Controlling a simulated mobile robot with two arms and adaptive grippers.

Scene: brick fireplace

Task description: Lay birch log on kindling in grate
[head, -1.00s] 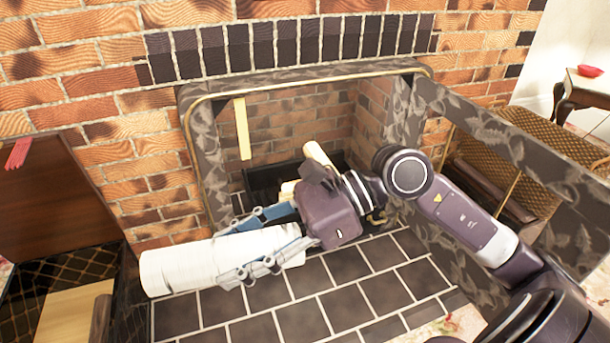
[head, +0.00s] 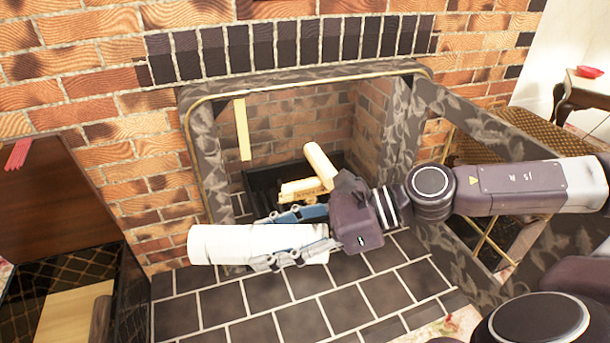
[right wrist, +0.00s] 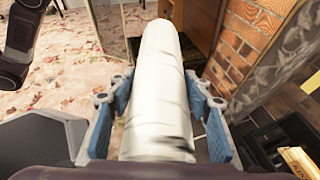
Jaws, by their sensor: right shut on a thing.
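A white birch log (head: 235,244) lies level in my right gripper (head: 290,238), in front of the firebox opening. My right gripper is shut on the log near its right end, with a blue finger on each side. In the right wrist view the log (right wrist: 158,80) runs away from me between the two fingers (right wrist: 160,115). The dark grate (head: 262,183) stands inside the fireplace, partly hidden behind my gripper. Pale kindling (head: 320,165) lies in the grate, one stick tilted up. The kindling (right wrist: 298,160) shows at the right edge of the wrist view. My left gripper is not in view.
A patterned fireplace surround with gold trim (head: 205,150) frames the opening. Dark hearth tiles (head: 265,293) below the log are clear.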

